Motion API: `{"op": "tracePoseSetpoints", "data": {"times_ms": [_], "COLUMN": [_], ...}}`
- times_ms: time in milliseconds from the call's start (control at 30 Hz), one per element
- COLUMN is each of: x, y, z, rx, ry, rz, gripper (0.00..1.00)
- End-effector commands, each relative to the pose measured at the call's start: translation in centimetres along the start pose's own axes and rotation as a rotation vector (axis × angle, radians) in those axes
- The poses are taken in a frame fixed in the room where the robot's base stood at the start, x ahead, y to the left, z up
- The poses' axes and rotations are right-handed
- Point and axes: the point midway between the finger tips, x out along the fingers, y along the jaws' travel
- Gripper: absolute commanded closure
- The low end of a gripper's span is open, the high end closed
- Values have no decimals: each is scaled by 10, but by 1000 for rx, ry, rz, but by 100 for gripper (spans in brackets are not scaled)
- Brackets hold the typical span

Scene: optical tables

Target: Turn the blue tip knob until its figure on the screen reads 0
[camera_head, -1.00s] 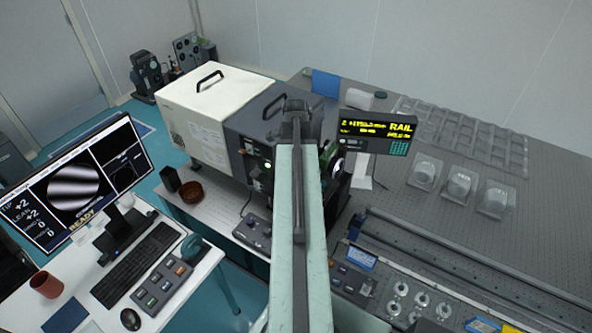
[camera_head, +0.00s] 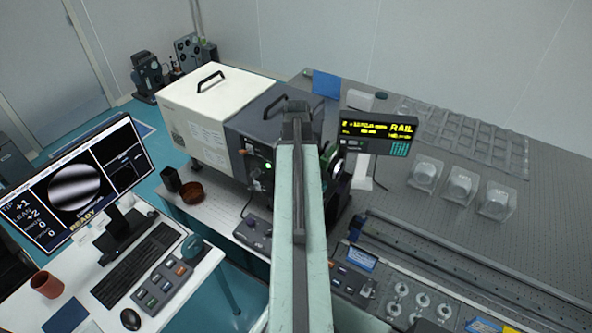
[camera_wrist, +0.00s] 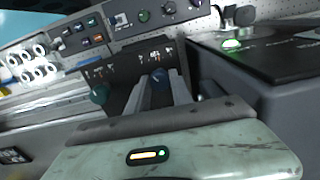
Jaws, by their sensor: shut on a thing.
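In the wrist view the blue tip knob (camera_wrist: 159,75) sits on a dark panel between the ends of my gripper's fingers (camera_wrist: 160,84). My gripper is shut on it. A green knob (camera_wrist: 99,94) is to the left of the fingers, apart from them. In the head view my own arm hides the knobs and the gripper. The screen (camera_head: 75,188) at left shows TIP +1, LEAN +2, zeros lower down and READY. Its round picture (camera_head: 76,187) has broad, nearly level light and dark bands.
A white and grey instrument housing (camera_head: 215,110) stands behind the arm. A RAIL display (camera_head: 378,132) stands to the right, with clear plastic covers (camera_head: 460,186) beyond. In the wrist view a dark box with a lit green button (camera_wrist: 232,44) is close on the right.

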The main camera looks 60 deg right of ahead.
Motion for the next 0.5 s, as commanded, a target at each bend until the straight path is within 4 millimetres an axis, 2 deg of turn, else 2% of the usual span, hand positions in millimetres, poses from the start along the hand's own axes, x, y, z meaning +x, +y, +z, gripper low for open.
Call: {"op": "tracePoseSetpoints", "data": {"times_ms": [500], "x": [0], "y": [1], "z": [0], "rx": [-489], "ry": [-1], "rz": [-1], "gripper": [100]}}
